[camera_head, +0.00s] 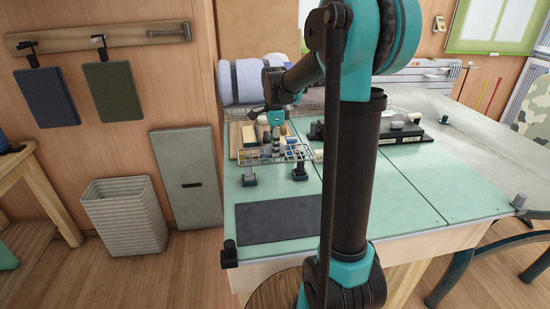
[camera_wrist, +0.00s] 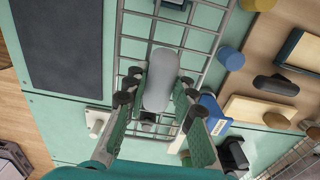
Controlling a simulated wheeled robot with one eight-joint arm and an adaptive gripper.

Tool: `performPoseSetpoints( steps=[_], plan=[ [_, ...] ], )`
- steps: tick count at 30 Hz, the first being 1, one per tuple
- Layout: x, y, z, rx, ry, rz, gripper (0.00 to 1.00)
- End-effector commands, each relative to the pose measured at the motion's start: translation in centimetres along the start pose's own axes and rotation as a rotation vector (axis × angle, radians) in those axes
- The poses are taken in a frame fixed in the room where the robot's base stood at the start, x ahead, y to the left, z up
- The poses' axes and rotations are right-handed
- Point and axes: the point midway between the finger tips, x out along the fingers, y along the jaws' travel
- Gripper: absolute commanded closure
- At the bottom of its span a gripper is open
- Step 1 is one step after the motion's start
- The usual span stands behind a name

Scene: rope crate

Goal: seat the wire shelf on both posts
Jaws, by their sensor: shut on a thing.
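The wire shelf (camera_head: 293,154) is a grey wire grid held above the green bench; it also shows in the wrist view (camera_wrist: 205,42). My gripper (camera_head: 276,137) is shut on the shelf's grey rounded grip (camera_wrist: 160,78), with its dark-tipped fingers (camera_wrist: 155,88) on either side. Two short dark posts stand on the bench at the shelf's near side: the left post (camera_head: 249,176) and the right post (camera_head: 299,172). In the wrist view one pale-based post (camera_wrist: 97,122) lies just outside the wire edge. Contact between shelf and posts cannot be told.
A dark mat (camera_head: 278,219) lies on the bench in front. A wooden board with blocks (camera_wrist: 285,60) is beside the shelf. A black device (camera_head: 398,130) stands behind to the right. The right of the green bench top (camera_head: 425,185) is clear.

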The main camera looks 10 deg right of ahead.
Motion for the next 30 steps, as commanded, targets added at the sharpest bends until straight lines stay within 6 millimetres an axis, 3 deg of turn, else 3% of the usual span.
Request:
performPoseSetpoints(
  steps=[22,23,28,30],
  plan=[
    [0.64,0.0,0.0,0.0,0.0,0.0,1.0],
    [0.64,0.0,0.0,0.0,0.0,0.0,0.74],
    [0.64,0.01,0.0,0.0,0.0,0.0,0.53],
    [0.64,0.01,0.0,0.0,0.0,0.0,0.51]
  ],
)
